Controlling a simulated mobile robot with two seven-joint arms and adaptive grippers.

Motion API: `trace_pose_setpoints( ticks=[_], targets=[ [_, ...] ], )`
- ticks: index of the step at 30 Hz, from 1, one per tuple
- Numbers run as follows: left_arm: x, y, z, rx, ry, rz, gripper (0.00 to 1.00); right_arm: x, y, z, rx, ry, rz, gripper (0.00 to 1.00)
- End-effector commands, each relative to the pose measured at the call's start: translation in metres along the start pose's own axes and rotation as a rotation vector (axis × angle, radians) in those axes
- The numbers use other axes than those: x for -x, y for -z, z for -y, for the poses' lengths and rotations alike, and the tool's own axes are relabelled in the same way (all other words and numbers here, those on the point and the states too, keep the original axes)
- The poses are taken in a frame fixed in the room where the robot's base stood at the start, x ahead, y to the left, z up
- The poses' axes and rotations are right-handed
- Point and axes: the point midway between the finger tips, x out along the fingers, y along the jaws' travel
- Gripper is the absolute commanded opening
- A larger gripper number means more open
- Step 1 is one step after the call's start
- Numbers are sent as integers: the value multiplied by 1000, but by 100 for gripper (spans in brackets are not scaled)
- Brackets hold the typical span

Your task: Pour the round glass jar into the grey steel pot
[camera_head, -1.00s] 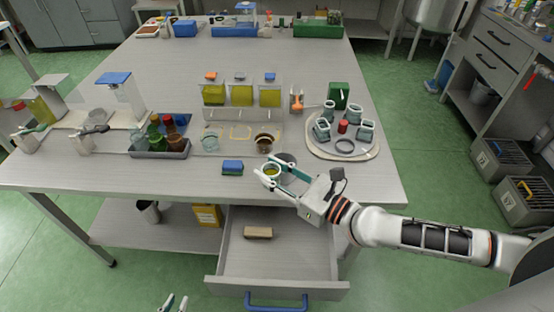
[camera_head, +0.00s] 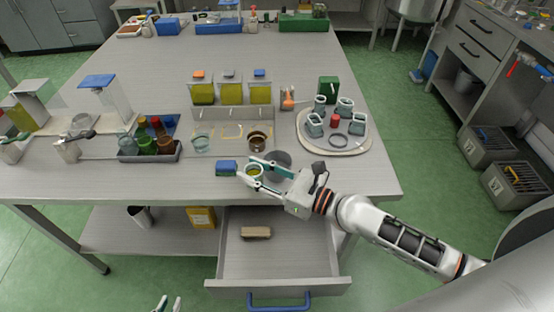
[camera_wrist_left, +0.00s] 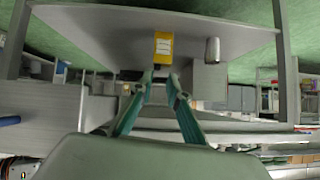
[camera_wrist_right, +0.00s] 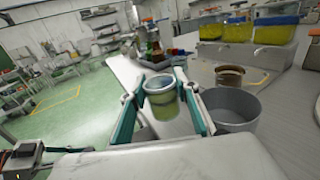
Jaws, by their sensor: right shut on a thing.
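The round glass jar (camera_head: 254,172) holds yellow-green liquid and looks about upright. My right gripper (camera_head: 250,178) is shut around its sides. The jar also shows between the fingers in the right wrist view (camera_wrist_right: 160,100). The grey steel pot (camera_head: 279,157) stands on the table just right of the jar; its open top shows in the right wrist view (camera_wrist_right: 232,106). I cannot tell whether the jar is lifted off the table. My left gripper (camera_head: 168,304) is low at the bottom edge of the head view, empty, with its fingertips (camera_wrist_left: 160,78) apart.
A blue sponge (camera_head: 226,168) lies just left of the jar. A round tray (camera_head: 350,148) with several cups is at right. An open drawer (camera_head: 285,262) juts out in front.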

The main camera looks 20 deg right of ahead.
Motion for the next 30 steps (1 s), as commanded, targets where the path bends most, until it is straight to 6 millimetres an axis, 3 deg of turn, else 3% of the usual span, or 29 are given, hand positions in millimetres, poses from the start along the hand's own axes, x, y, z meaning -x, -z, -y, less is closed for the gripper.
trace_pose_setpoints(
  ticks=[11, 30],
  targets=[
    [-2, -5, -1, -2, 0, 3, 16, 2, -5, 6, -58, 2, 13, 8],
    [-10, -14, 2, -17, 7, 6, 16, 9, -36, 36, -364, 1, 92, 8]
  ],
)
